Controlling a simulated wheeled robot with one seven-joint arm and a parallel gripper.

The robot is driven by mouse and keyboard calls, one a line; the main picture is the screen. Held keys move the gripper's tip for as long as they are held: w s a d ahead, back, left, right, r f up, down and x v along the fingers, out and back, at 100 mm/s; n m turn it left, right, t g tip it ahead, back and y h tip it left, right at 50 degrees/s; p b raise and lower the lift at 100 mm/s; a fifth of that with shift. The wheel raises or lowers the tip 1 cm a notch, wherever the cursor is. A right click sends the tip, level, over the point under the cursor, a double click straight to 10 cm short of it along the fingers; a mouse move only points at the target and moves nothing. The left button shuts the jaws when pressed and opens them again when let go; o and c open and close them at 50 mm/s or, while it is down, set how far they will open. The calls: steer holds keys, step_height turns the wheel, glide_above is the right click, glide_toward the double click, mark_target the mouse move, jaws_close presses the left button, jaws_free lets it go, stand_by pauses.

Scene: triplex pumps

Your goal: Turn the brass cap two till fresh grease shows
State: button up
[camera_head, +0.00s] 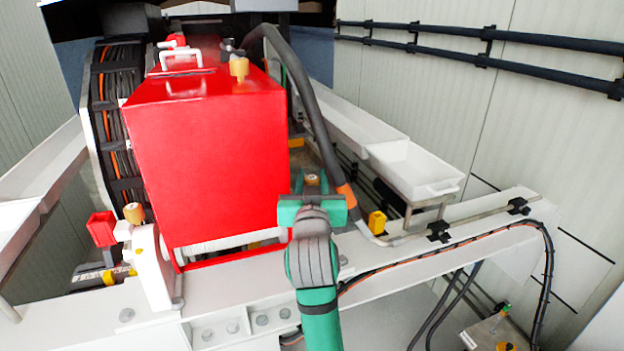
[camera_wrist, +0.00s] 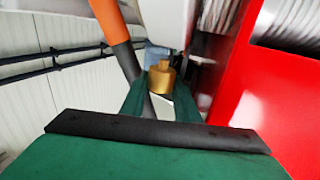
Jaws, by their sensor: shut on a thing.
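My gripper (camera_head: 312,192) is at the right front corner of the red pump housing, over the white frame. In the wrist view, a brass cap (camera_wrist: 161,76) with a narrower top sits between the two green fingers, and my gripper is shut on it. In the head view only a little of this cap (camera_head: 312,179) shows above my gripper. A second brass cap (camera_head: 239,67) stands on top of the red housing. A third brass cap (camera_head: 134,212) is at the left front corner. No number can be read on any cap, and the cap's base is hidden.
The red housing (camera_head: 210,150) is close to my gripper's left. A dark hose with an orange band (camera_head: 346,195) runs close on the right; the band also shows in the wrist view (camera_wrist: 108,20). A yellow block (camera_head: 377,222) and a white tray (camera_head: 416,172) are further right.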

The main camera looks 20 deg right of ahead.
steer(key=shift+m+g+h, duration=0.4)
steer(key=shift+m+h, duration=0.3)
steer(key=shift+h, duration=0.4)
steer(key=o, duration=0.8)
steer(key=shift+c, duration=0.2)
steer(key=shift+n+y, duration=0.3)
steer(key=shift+y, duration=0.2)
steer(key=shift+d+n+t+y, duration=0.1)
steer(key=shift+n+t+y, duration=0.3)
steer(key=shift+y, duration=0.2)
steer(key=v, duration=1.1)
